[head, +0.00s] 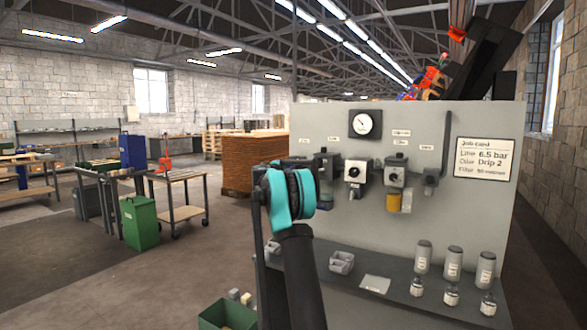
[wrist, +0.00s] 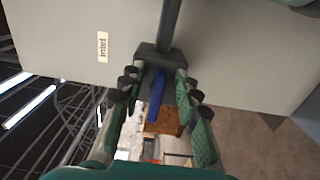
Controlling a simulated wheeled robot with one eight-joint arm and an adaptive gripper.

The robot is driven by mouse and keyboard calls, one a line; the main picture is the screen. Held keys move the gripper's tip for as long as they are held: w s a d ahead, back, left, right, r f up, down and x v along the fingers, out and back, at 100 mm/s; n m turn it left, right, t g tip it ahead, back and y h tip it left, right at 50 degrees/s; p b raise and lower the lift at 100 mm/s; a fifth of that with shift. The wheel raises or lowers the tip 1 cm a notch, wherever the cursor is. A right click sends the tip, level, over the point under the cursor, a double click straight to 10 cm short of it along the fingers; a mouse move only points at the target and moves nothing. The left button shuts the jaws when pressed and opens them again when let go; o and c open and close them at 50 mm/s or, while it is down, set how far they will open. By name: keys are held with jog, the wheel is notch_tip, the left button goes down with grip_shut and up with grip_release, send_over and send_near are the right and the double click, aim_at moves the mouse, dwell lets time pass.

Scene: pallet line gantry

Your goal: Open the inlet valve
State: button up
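The inlet valve shows in the wrist view as a dark grey body (wrist: 158,55) on a grey pipe, with a blue lever (wrist: 157,92). A label reading "Inlet" (wrist: 102,46) is on the pale panel beside it. My gripper (wrist: 160,84) is open, with its green, dark-tipped fingers on either side of the lever. A gap shows between the lever and each finger; I cannot tell whether the tips touch the valve body. In the head view my arm's teal and black joint covers the inlet valve and most of my gripper.
The grey panel (head: 430,240) carries a gauge (head: 363,124), regulator units and a job card (head: 485,158). A green bin (head: 228,315) stands at the panel's foot. Open floor lies left.

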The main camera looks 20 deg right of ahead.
jog(key=v, duration=1.2)
jog(key=shift+s, duration=0.1)
